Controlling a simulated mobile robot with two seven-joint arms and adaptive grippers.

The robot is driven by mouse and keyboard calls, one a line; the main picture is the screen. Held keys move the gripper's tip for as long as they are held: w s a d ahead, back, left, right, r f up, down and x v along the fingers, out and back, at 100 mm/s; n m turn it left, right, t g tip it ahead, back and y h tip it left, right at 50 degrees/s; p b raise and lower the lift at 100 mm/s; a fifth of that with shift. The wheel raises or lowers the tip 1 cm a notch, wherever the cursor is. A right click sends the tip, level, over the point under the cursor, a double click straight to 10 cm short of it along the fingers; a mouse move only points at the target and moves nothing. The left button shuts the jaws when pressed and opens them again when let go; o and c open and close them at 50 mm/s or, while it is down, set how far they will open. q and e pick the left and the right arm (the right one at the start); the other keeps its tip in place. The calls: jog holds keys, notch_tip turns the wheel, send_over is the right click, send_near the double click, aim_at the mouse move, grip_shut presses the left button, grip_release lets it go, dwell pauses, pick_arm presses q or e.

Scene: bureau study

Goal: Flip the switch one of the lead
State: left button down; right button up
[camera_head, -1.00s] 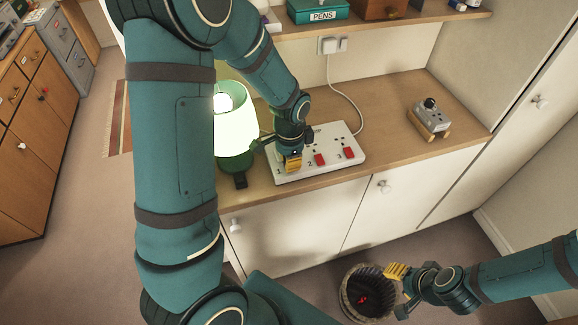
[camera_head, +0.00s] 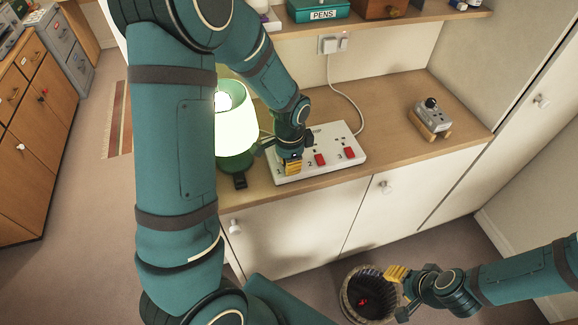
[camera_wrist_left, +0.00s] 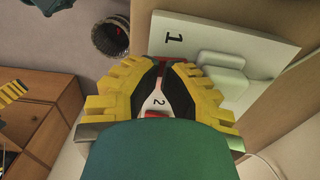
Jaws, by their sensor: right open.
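The white extension lead (camera_head: 327,171) lies on the wooden worktop, with numbered red switches along its front. Switch two (camera_head: 320,160) and switch three (camera_head: 349,153) are in plain view. My left gripper (camera_head: 291,168) points down at the lead's left end, by the number 1, and hides switch one in the head view. In the left wrist view its yellow fingertips (camera_wrist_left: 167,64) look closed together, with red showing just behind them beside the printed 1. I cannot tell whether they touch it. My right gripper (camera_head: 399,291) is open and empty, low by the waste bin.
A lit green lamp (camera_head: 236,125) stands close left of my left gripper. A grey device on a wooden stand (camera_head: 430,119) is at the worktop's right. The lead's white cable (camera_head: 348,97) runs to the wall socket (camera_head: 331,45). The waste bin (camera_head: 347,296) stands on the floor.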

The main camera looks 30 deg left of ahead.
pick_arm(q)
jog(key=shift+f+b, duration=0.35)
jog(key=shift+f, duration=0.15)
jog(key=shift+r, duration=0.15)
jog(key=shift+r+p, duration=2.65)
jog(key=shift+r, duration=0.75)
jog(key=s+d+f+n+t+h+b, duration=0.1)
jog(key=s+d+f+n+h+b, duration=0.1)
jog(key=d+f, duration=0.6)
jog(key=s+d+f+n+t+h+b, duration=0.1)
jog(key=s+d+f+n+b, duration=0.4)
jog(key=f, duration=0.9)
jog(key=s+d+n, duration=0.2)
jog(key=d+n, duration=0.1)
jog(key=d, duration=0.1)
jog(key=shift+d+h, duration=0.15)
jog(key=shift+h, duration=0.25)
